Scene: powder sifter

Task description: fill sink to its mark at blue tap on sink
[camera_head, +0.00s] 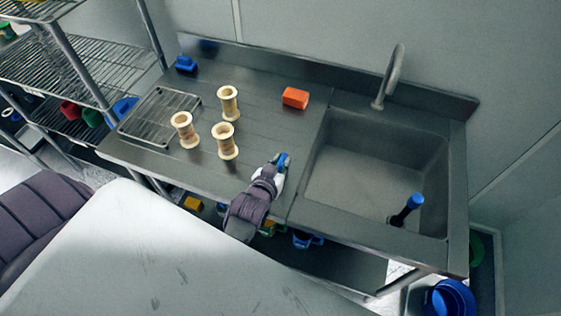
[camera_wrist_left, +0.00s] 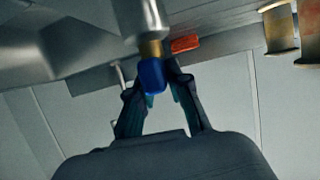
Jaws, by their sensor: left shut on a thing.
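The steel sink (camera_head: 447,160) is set in the right part of the counter; its basin floor looks grey, and I cannot make out water or a mark. The curved metal spout (camera_head: 393,72) rises at its back edge. My left gripper (camera_head: 279,168) is at the counter just left of the sink, its fingers shut on a small blue piece (camera_head: 285,158). The blue piece (camera_wrist_left: 152,76) also shows between the fingertips in the left wrist view, below a brass part and a metal cylinder (camera_wrist_left: 140,18). I take it for the blue tap. My right gripper is not in view.
A dark piece with a blue top (camera_head: 414,201) stands at the sink's front right. An orange block (camera_head: 295,97), several cream spools (camera_head: 224,140) and a wire rack (camera_head: 152,128) are on the counter. Wire shelves (camera_head: 75,70) stand left; a blue bucket (camera_head: 450,298) is below right.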

